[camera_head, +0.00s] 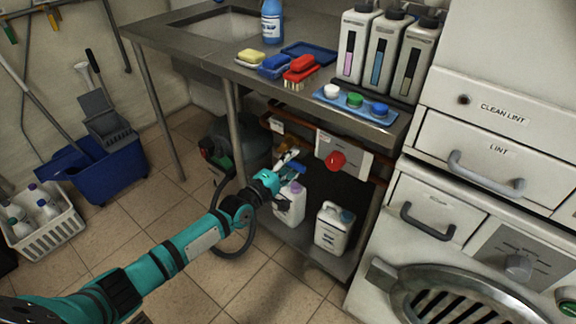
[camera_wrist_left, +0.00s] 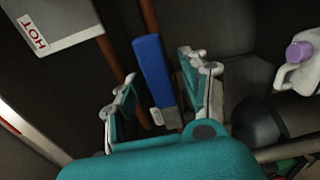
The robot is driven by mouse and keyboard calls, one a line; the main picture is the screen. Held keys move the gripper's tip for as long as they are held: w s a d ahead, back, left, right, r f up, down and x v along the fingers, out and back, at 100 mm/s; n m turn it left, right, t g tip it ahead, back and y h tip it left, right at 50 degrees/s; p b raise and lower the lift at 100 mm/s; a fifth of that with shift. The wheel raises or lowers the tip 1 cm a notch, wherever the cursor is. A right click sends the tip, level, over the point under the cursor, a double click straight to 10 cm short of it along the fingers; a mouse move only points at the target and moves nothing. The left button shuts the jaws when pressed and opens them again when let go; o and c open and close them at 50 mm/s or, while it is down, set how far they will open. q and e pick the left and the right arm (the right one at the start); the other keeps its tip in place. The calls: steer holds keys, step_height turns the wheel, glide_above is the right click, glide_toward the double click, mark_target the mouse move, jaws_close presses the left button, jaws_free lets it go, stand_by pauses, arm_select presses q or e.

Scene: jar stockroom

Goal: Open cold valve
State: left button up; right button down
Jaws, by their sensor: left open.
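The cold valve's blue lever (camera_wrist_left: 153,66) lies between the two fingers of my left gripper (camera_wrist_left: 160,72) in the left wrist view. A small pale tag hangs at its lower end, beside a copper pipe. The gripper is open and I see no clear contact with the lever. In the head view my left gripper (camera_head: 287,163) reaches under the steel counter, and it partly hides the blue lever (camera_head: 296,172). My right gripper is not in view.
A red round valve handle (camera_head: 336,160) sits to the right, by a white plate; a HOT label (camera_wrist_left: 36,34) shows in the wrist view. White jugs (camera_head: 333,229) stand on the shelf below. A dark hose curves beside my arm. The steel counter (camera_head: 185,48) is overhead.

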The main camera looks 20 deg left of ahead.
arm_select(q)
steer(key=v, duration=1.2)
